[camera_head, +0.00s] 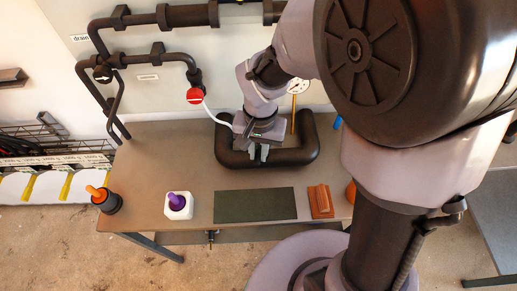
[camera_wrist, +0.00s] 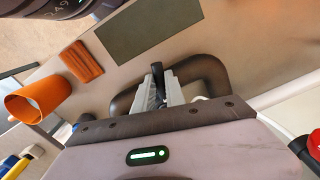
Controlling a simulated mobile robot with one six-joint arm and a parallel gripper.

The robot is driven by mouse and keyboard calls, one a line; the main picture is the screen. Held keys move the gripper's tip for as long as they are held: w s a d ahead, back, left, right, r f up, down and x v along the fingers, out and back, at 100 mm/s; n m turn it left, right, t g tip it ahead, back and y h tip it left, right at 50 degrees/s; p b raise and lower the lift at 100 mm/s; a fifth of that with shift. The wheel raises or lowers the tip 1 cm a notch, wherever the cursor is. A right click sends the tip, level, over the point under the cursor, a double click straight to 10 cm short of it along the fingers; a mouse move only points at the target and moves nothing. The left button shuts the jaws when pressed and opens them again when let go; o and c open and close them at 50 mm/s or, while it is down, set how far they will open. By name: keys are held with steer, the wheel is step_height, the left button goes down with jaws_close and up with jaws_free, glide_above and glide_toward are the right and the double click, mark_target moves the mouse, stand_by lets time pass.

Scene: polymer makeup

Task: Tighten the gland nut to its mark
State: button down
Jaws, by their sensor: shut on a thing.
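A thick dark pipe loop (camera_head: 307,140) lies at the back of the brown table. It also shows in the wrist view (camera_wrist: 205,68). My gripper (camera_head: 258,153) is over the middle of this loop, pointing down. In the wrist view my gripper's fingers (camera_wrist: 160,90) are closed on a small dark piece (camera_wrist: 157,70) that sticks out between their tips. I cannot tell whether this piece is the gland nut or a tool on it. The nut's mark is not visible; the fingers and wrist hide most of that spot.
A round gauge (camera_head: 298,86) is behind.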

stand_by(0.8)
steer(key=a+m, duration=0.1)
steer(key=m, duration=0.1)
steer(key=m+b, duration=0.1)
steer(key=m, duration=0.1)
steer(key=shift+w+a, duration=0.35)
steer(key=shift+w, duration=0.05)
steer(key=c, duration=1.4)
jaws_free()
